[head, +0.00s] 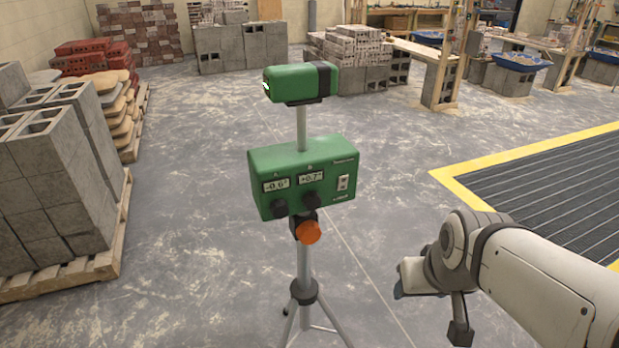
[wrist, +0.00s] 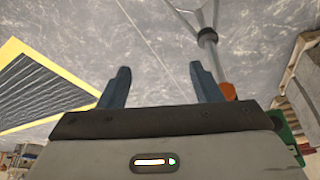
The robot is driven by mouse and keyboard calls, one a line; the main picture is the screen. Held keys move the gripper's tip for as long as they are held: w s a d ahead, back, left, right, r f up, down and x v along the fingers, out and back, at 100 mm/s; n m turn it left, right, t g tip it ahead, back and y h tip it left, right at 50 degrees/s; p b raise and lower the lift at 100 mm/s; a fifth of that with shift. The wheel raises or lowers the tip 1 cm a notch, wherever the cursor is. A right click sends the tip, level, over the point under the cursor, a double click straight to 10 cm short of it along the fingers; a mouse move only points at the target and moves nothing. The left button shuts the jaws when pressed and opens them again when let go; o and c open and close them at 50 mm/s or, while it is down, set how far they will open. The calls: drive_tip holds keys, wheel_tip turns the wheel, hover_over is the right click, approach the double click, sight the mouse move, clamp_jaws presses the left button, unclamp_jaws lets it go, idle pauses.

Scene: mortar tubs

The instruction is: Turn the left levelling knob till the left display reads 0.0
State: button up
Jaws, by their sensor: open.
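A green levelling box (head: 325,160) stands on a tripod in the middle of the head view. Its left display (head: 276,185) reads -0.6° and its right display (head: 311,178) reads +0.7°. The black left knob (head: 279,208) is under the left display, and the black right knob (head: 312,200) is under the right one. My gripper (head: 402,292) is to the right of the tripod and lower than the box, apart from it. In the wrist view my gripper (wrist: 159,82) is open and empty, with bare floor between its fingers. The knobs are not visible there.
An orange knob (head: 308,232) sits on the tripod below the box; a green instrument head (head: 301,82) is on the post above. A pallet of grey blocks (head: 62,285) stands left. A yellow-edged dark grating (head: 560,190) lies right. The floor around the tripod is clear.

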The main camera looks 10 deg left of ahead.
drive_tip(key=w+a+f+n+t+y+b, duration=0.2)
drive_tip(key=w+a+f+n+t+b, duration=0.15)
drive_tip(key=w+a, duration=0.3)
drive_tip(key=n+t+y+b, duration=0.5)
drive_tip(key=n+t+b, duration=0.1)
drive_tip(key=n+t, duration=0.35)
approach(281, 213)
drive_tip(key=w+g, duration=0.1)
drive_tip(key=shift+n, duration=0.3)
drive_tip(key=x, duration=0.2)
drive_tip(key=p+x, duration=0.1)
drive_tip(key=x, duration=0.2)
drive_tip(key=p+x, duration=0.1)
drive_tip(key=x, duration=0.2)
drive_tip(key=shift+a+r, duration=0.1)
drive_tip(key=shift+r, duration=0.3)
